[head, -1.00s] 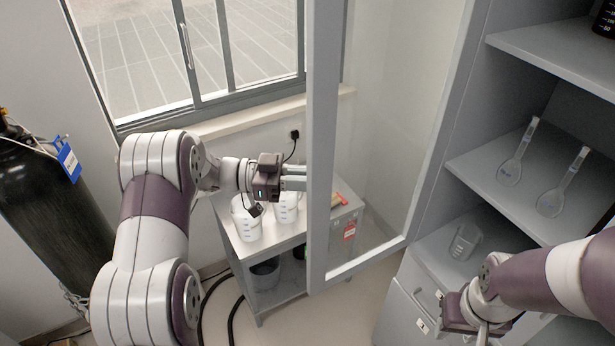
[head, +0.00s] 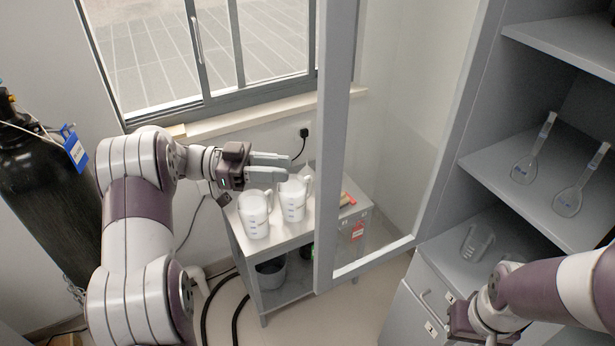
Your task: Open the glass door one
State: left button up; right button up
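The glass door (head: 333,150) with a grey frame stands swung out from the grey cabinet, whose shelves are exposed at the right. The door's free edge runs down the middle of the head view. My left gripper (head: 289,168) is just left of that edge, above the small cart, with its two fingers apart, nothing between them and a gap to the door. My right gripper (head: 470,325) is low at the right, in front of the cabinet drawers; its fingers are mostly hidden or out of frame.
A small cart (head: 285,243) below my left gripper carries two white beakers (head: 254,215). The cabinet shelves (head: 500,190) hold flasks (head: 528,155) and a beaker (head: 477,241). A black gas cylinder (head: 40,190) stands at the left, a window (head: 150,50) behind.

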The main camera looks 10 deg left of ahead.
pick_arm(q)
jog(key=a, duration=0.4)
jog(key=shift+s+b, duration=0.3)
jog(key=shift+b, duration=0.05)
